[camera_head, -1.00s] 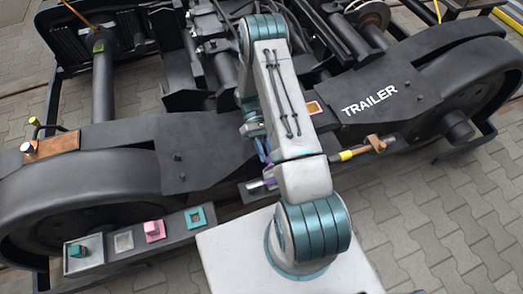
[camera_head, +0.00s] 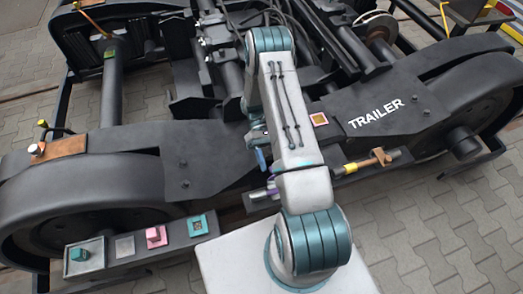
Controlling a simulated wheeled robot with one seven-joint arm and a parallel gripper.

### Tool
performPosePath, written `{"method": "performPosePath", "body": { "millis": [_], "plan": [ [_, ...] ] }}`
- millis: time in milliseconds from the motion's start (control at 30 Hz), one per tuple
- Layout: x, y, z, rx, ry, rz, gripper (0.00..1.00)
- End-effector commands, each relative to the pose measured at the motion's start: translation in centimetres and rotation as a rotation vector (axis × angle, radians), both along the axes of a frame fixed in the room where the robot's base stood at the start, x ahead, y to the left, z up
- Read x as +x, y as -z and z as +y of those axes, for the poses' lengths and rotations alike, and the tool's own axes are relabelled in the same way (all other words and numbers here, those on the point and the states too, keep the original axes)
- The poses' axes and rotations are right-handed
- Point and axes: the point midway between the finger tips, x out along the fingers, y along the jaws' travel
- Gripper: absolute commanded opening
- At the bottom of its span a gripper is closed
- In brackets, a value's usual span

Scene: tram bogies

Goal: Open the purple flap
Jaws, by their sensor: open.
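A small purple piece (camera_head: 271,187), which looks like part of the purple flap, shows low on the dark frame just left of my arm's upright link. Most of it is hidden behind my arm, so I cannot tell how far it stands open. A short silver cylinder sits beside it. My gripper (camera_head: 262,158) is mostly hidden behind my arm. Only a blue part at its end shows, just above the purple piece. I see nothing held, and I cannot tell whether it touches the flap.
A dark bogie with "TRAILER" lettering (camera_head: 376,113) fills the view, with large wheels at both sides. A copper-and-yellow handle (camera_head: 367,163) sticks out right of my arm. Paving lies lower right.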

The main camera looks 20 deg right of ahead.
Motion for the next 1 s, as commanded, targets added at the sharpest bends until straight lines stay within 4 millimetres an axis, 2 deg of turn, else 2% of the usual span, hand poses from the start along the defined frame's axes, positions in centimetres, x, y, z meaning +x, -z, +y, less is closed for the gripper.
{"method": "performPosePath", "body": {
  "millis": [133,600,800,1000],
  "plan": [
    [1.8,-0.5,-0.2,-0.001,0.001,-0.003,0.44],
    [9.9,-3.2,-0.6,0.000,-0.003,-0.002,0.44],
    [12.0,-3.9,-0.8,0.000,-0.003,-0.001,0.44],
    [12.8,-4.4,-0.9,0.000,-0.002,0.000,0.44]
  ]
}}
